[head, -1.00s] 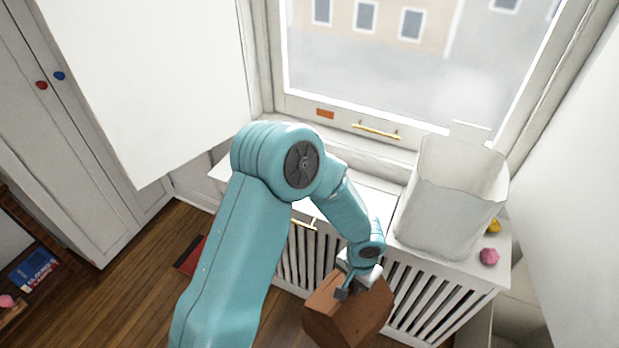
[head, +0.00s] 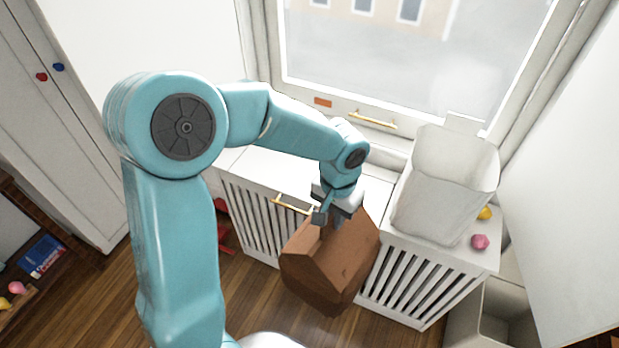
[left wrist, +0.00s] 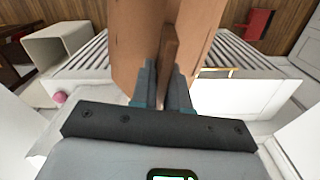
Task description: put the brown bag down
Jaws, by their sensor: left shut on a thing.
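The brown bag (head: 331,265) hangs tilted from my left gripper (head: 328,213) in the head view, in front of the white slatted cabinet under the window. It hides part of the slatted front. My left gripper is shut on the top of the bag. In the left wrist view the two fingers (left wrist: 163,88) close on a narrow brown ridge of the bag (left wrist: 205,40), which reaches up past the top edge of that picture. My right gripper is in neither view.
The white slatted cabinet (head: 407,284) has a clear top left of a white paper bag (head: 443,190). A pink thing (head: 480,242) and a yellow one (head: 485,213) lie beside that bag. A pale open box (head: 490,318) stands on the floor at right.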

